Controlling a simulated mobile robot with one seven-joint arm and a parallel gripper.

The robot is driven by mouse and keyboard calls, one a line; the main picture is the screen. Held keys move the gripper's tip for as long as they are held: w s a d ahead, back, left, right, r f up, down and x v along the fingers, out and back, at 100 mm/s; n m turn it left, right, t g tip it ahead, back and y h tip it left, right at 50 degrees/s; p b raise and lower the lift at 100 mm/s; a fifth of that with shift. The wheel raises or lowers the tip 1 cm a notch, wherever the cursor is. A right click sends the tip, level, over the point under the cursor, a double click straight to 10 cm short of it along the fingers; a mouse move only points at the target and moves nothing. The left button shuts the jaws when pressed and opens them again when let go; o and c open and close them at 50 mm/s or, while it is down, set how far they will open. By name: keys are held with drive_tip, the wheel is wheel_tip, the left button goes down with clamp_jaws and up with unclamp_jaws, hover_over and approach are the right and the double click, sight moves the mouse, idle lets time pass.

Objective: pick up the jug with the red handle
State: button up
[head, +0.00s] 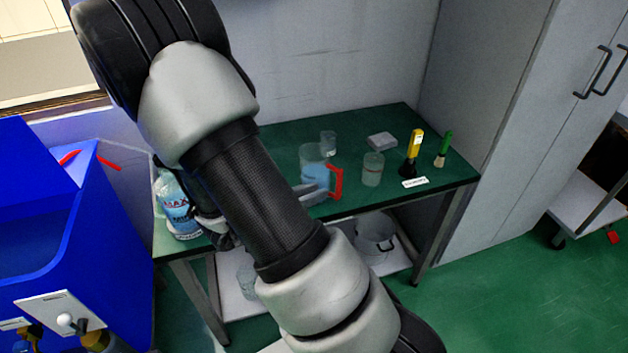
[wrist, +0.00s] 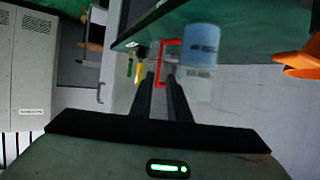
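The jug (head: 314,172) is clear, holds bluish liquid and stands upright on the green table. Its red handle (head: 337,182) faces right in the head view. In the wrist view the jug (wrist: 200,50) is upper right of centre, with the red handle (wrist: 170,43) on its left. My gripper (wrist: 162,78) is open, and the handle's upright bar appears in the gap between its two fingers; contact cannot be told. In the head view the fingers (head: 309,190) show in front of the jug's lower part; my arm hides the rest.
A clear beaker (head: 372,169), small glass (head: 328,142), yellow-handled tool (head: 414,150) and green-handled brush (head: 443,150) stand on the green table (head: 285,140). A labelled bottle (head: 178,206) stands at its left end. A blue bin (head: 95,250) is left, a grey cabinet (head: 510,120) right.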

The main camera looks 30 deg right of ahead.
sight(341, 183)
drive_tip(key=b+x, duration=0.1)
drive_tip(key=x, duration=0.8)
drive_tip(key=shift+w+d+f+b, duration=0.1)
drive_tip(key=shift+d+f+b, duration=0.1)
drive_tip(key=shift+b, duration=0.2)
drive_tip(key=b+x, duration=0.1)
drive_tip(key=x, duration=0.3)
drive_tip(key=shift+d+f, duration=0.15)
drive_tip(key=shift+d, duration=0.3)
drive_tip(key=shift+c, duration=0.2)
clamp_jaws()
